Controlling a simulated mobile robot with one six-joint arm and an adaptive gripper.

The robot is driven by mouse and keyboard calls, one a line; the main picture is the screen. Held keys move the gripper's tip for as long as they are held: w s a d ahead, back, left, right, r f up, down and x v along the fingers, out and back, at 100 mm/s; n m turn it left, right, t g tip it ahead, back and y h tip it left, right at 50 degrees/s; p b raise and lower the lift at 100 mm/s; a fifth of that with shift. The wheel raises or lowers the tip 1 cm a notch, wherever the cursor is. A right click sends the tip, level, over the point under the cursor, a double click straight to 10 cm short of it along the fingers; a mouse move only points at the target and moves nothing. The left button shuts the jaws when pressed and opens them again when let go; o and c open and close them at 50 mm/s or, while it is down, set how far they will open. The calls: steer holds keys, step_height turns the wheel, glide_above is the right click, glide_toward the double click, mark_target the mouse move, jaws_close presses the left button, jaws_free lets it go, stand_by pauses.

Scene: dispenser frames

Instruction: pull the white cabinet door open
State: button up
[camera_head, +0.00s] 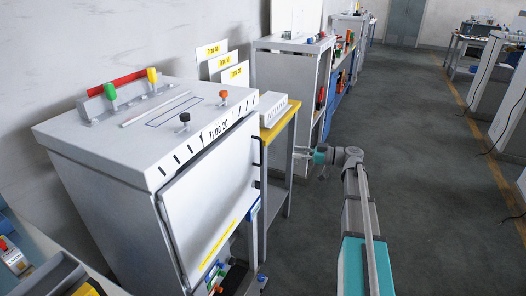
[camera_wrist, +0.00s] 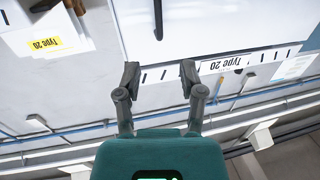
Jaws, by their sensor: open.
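The white cabinet door (camera_head: 207,200) is the front panel of the cabinet marked "Type 20" (camera_head: 150,130), with a yellow strip low on it. Its dark handle (camera_head: 257,153) is near the door's upper right edge. I cannot tell whether the door stands slightly ajar. My gripper (camera_head: 300,153) is to the right of the handle and apart from it. In the wrist view, which is upside down, my gripper (camera_wrist: 160,75) has its two fingers spread with nothing between them. The white door (camera_wrist: 220,20) and dark handle (camera_wrist: 158,20) show beyond the fingertips.
A yellow-edged stand (camera_head: 280,121) with a white rack (camera_head: 271,108) is beside the cabinet, behind my gripper. Knobs and coloured handles stick up from the cabinet top. The grey floor (camera_head: 420,130) to the right is open.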

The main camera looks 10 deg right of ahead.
stand_by(0.5)
glide_above(261, 163)
steer(key=shift+w, duration=0.25)
stand_by(0.6)
jaws_close()
steer(key=shift+d, duration=0.35)
steer(key=shift+s+a, duration=0.1)
steer(key=shift+a, duration=0.2)
